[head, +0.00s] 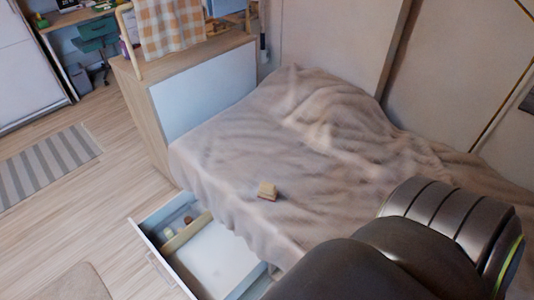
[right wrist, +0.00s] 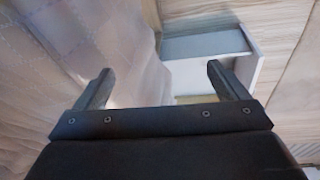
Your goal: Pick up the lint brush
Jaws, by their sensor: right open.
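A small tan block with a reddish-brown lower edge, which looks like the lint brush (head: 267,191), lies on the bed's blanket near its front edge in the head view. My right gripper (right wrist: 161,72) is open in the right wrist view, with nothing between its fingers. Beyond its fingers are the blanket's hanging side and part of the drawer. The brush is not recognisable in the right wrist view. My dark right arm covers the lower right of the head view. My left gripper is not in view.
The bed's rumpled blanket (head: 240,145) drapes over its front side. An open drawer (head: 152,248) juts out below, holding a few small items behind a divider. A cabinet (head: 133,98) stands at the bed's far end. The wood floor (head: 105,215) at left is mostly clear.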

